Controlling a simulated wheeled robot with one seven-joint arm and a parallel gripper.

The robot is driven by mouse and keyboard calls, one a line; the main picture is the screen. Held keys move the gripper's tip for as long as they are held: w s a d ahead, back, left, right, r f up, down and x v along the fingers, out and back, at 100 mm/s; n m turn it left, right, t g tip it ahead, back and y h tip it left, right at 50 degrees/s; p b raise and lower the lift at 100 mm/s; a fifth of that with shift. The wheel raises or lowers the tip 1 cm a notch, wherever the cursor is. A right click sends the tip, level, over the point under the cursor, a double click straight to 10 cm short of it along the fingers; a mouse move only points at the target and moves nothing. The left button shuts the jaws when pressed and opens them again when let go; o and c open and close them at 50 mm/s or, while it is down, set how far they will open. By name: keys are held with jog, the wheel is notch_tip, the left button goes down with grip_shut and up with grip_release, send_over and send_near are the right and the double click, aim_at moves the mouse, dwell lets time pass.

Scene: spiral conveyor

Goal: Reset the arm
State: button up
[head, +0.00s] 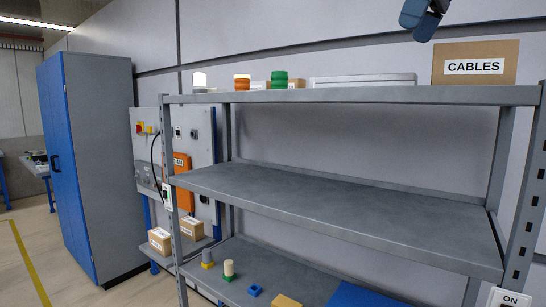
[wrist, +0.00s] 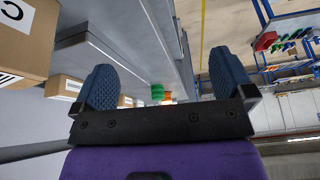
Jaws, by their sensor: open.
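My gripper (head: 425,18) shows only in part at the top edge of the head view, above the shelf rack's top board and left of the cardboard box marked CABLES (head: 475,62). In the wrist view my gripper (wrist: 164,78) has its two blue ridged fingers wide apart. Nothing is held between them. The rest of my arm is out of the head view.
The grey shelf rack (head: 340,190) has a bare middle board. Its top board carries a white, an orange (head: 242,82) and a green piece (head: 279,79). Small parts lie on the lower board. A blue cabinet (head: 88,165) stands left.

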jog(key=s+d+f+m+h, duration=0.1)
jog(key=s+f+m, duration=0.2)
jog(key=s+f, duration=0.5)
jog(key=s+f+m+t+h, duration=0.1)
jog(key=s+f+m, duration=0.2)
jog(key=s+f, duration=0.5)
jog(key=s+d+f+m+t+h, duration=0.1)
jog(key=s+f+m, duration=0.2)
jog(key=s+f, duration=0.6)
notch_tip(320, 180, down, 10)
jog(key=shift+d+r+m+h, duration=0.1)
jog(key=shift+d+m+h, duration=0.2)
